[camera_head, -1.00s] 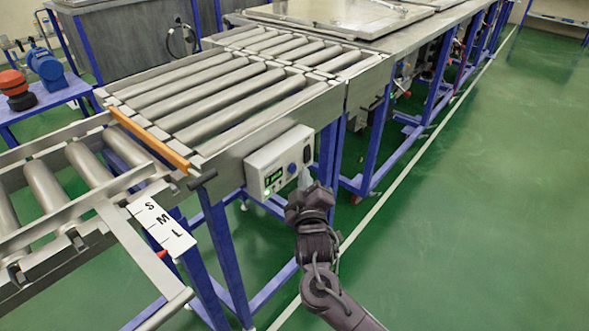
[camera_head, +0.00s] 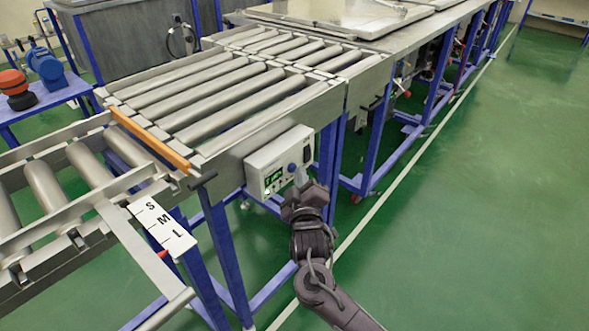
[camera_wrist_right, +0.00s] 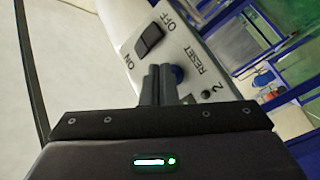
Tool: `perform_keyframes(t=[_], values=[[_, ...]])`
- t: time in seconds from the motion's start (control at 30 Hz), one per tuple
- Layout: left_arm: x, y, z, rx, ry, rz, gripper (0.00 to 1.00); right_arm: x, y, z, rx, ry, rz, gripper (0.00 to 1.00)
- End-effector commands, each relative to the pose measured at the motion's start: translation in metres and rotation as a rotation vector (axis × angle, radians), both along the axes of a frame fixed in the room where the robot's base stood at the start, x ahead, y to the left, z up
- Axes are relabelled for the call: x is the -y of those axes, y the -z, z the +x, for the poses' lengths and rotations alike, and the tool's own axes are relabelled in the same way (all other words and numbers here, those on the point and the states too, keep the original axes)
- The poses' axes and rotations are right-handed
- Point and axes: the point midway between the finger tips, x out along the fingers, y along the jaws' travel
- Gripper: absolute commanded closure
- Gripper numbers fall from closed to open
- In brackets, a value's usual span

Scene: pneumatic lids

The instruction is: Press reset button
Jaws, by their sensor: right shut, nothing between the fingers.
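A pale control box (camera_head: 258,180) is fixed to the side of the roller conveyor, with a green-lit display. I cannot tell whether the fingertips touch the button. My left gripper is not in view.
A dark ON/OFF rocker switch (camera_wrist_right: 149,39) sits on the same panel near the button. The roller conveyor (camera_head: 225,90) runs above the box on blue legs (camera_head: 328,165). A card marked S, M, L (camera_head: 162,227) is at the left. The green floor (camera_head: 470,220) at right is clear.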

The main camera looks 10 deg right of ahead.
Motion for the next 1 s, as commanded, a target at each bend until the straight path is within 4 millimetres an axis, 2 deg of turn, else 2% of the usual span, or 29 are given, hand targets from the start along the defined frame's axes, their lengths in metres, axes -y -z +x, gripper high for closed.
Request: perform_keyframes(t=[0.77, 1.0], values=[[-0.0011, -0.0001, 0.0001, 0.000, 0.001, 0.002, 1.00, -0.0036, -0.0005, 0.0046, 0.001, -0.001, 0.000, 1.00], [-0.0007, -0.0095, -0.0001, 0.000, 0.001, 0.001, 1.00, 0.0016, -0.0017, -0.0028, -0.001, -0.001, -0.001, 1.00]])
